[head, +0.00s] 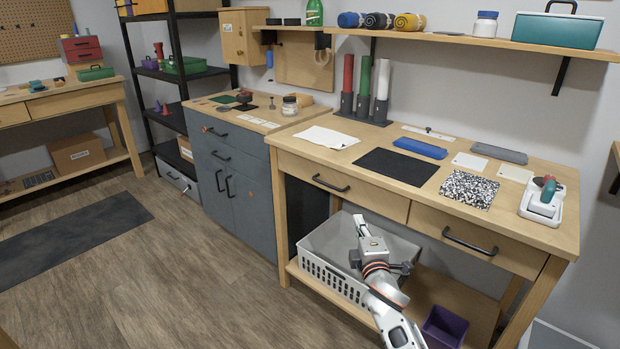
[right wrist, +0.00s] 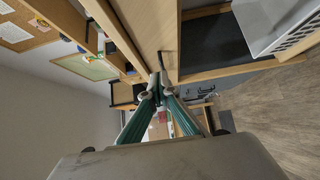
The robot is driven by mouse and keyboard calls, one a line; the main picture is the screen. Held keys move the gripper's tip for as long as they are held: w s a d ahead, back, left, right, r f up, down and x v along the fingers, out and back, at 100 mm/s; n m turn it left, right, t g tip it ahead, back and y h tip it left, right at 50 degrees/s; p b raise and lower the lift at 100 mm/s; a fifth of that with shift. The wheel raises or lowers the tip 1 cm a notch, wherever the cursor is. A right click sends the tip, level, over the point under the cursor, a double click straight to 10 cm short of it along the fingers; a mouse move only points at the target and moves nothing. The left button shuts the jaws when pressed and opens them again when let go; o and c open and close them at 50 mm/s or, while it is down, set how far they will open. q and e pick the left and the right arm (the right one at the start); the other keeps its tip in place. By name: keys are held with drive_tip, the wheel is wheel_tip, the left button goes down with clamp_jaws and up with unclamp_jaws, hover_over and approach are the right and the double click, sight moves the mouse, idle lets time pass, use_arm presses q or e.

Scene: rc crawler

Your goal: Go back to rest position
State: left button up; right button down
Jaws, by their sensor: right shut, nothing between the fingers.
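My right arm reaches in from the bottom of the head view. My right gripper (head: 359,222) is in front of the workbench's drawers, over the white basket (head: 342,281) on the lower shelf as seen from the head. In the right wrist view the two green fingers of the gripper (right wrist: 157,88) meet at their tips with nothing between them. The gripper is shut and empty. My left gripper is in neither view.
The wooden workbench (head: 540,230) holds a black mat (head: 399,167), a speckled mat (head: 468,189) and a blue block (head: 420,148). A purple bin (head: 445,326) stands right of the basket. A grey cabinet (head: 238,165) stands left. Open floor (head: 150,270) lies at left.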

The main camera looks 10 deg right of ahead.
use_arm(q)
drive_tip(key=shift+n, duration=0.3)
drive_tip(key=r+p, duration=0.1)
drive_tip(key=p, duration=0.2)
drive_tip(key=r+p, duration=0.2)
drive_tip(key=p, duration=0.1)
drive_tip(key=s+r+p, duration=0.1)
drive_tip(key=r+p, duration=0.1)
drive_tip(key=p, duration=0.2)
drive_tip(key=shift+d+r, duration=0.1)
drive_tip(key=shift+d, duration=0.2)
use_arm(e)
drive_tip(key=s+a+f+m+g+y, duration=0.1)
drive_tip(key=s+a+f+m+g, duration=0.1)
drive_tip(key=s, duration=1.2)
drive_tip(key=s+a+f+m+g+y, duration=0.2)
drive_tip(key=s+a+f+m, duration=0.2)
drive_tip(key=s, duration=1.1)
drive_tip(key=s+a+f+m+g+y, duration=0.2)
drive_tip(key=s+f+m, duration=0.3)
drive_tip(key=s+f, duration=0.4)
drive_tip(key=s+a+g, duration=0.1)
drive_tip(key=s, duration=0.5)
drive_tip(key=shift+s+a+f+m, duration=0.2)
drive_tip(key=shift+a+f+m, duration=0.1)
drive_tip(key=shift+m, duration=0.1)
